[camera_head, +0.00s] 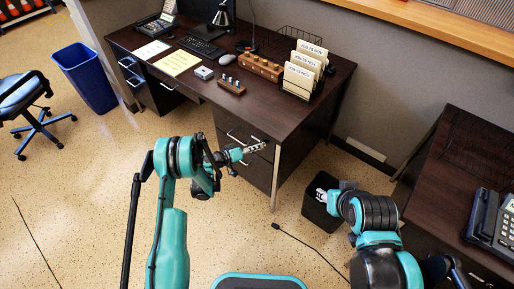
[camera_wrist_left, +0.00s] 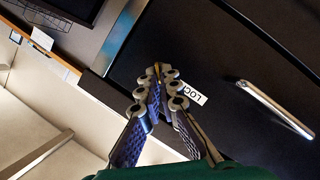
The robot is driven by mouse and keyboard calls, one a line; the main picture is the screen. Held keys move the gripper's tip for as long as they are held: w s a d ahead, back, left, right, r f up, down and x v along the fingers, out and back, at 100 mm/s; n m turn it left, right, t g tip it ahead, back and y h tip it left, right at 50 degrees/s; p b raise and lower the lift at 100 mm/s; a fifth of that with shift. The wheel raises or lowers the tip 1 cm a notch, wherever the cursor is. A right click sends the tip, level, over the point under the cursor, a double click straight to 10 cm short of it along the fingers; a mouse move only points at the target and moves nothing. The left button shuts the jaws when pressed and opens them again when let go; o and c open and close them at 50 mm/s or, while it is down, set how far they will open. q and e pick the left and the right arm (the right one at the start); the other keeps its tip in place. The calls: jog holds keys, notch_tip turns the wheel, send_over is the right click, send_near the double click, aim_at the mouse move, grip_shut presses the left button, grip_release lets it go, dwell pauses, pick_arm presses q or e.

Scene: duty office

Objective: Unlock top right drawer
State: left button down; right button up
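The desk's right pedestal has a top right drawer (camera_head: 240,129) with a silver bar handle, which also shows in the left wrist view (camera_wrist_left: 275,107). The drawer looks closed. A white label (camera_wrist_left: 190,94) reading "LOC", partly hidden by a finger, is on the dark front. My left gripper (camera_head: 262,146) is at this drawer front. In the left wrist view, its fingertips (camera_wrist_left: 163,72) come close together around a small brass-coloured piece (camera_wrist_left: 157,68), possibly a key, beside the label. Whether it is in a lock is hidden.
The desk top (camera_head: 215,95) holds a keyboard (camera_head: 201,46), papers, wooden blocks and a file holder (camera_head: 297,91). A black bin (camera_head: 318,207) stands right of the pedestal. A blue bin (camera_head: 84,78) and a chair (camera_head: 22,100) stand at left. A second desk (camera_head: 455,160) is at right.

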pick_arm(q)
jog(key=n+h, duration=0.2)
jog(key=n, duration=0.1)
jog(key=shift+w+a+f+n, duration=0.1)
jog(key=shift+f+n, duration=0.1)
jog(key=shift+n, duration=0.1)
dwell(0.4)
jog(key=c, duration=1.8)
grip_release()
jog(key=shift+o, duration=0.2)
jog(key=shift+a, duration=0.1)
